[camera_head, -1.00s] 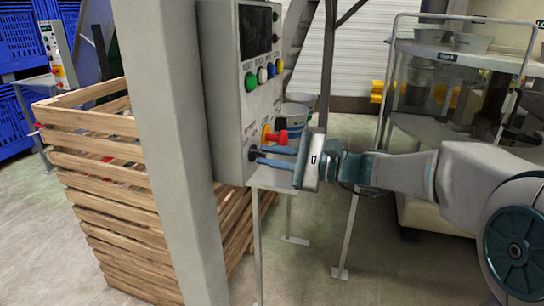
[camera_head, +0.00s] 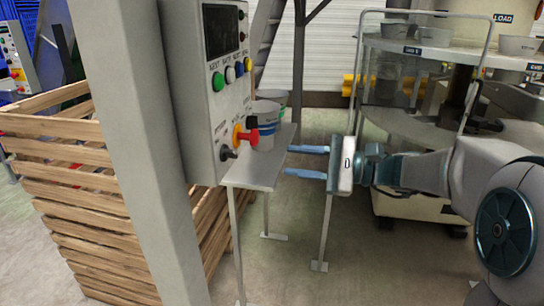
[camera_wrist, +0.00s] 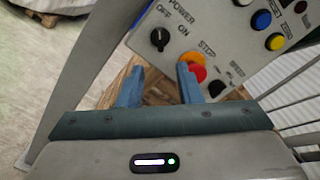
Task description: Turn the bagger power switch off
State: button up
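The grey control panel (camera_head: 220,105) stands at centre-left in the head view. Its black power knob (camera_head: 228,153) sits low on the face. The wrist view shows this knob (camera_wrist: 159,38) beside the words POWER, OFF and ON; I cannot tell surely which word it points at. My gripper (camera_head: 288,161) is right of the panel, apart from the knob, with its fingers pointing left towards the panel. In the wrist view my gripper (camera_wrist: 160,78) has its fingers spread and nothing between them; the knob shows beyond the fingertips.
A red and yellow stop button (camera_head: 243,135) is close to the knob. Coloured buttons (camera_head: 229,75) sit higher. A small shelf (camera_head: 262,172) with tubs (camera_head: 259,135) is beside the panel. A grey post (camera_head: 130,130) and wooden crate (camera_head: 85,210) stand left. A tiered machine (camera_head: 420,125) stands right.

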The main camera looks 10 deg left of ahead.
jog(key=shift+s+d, duration=0.1)
jog(key=shift+d, duration=1.05)
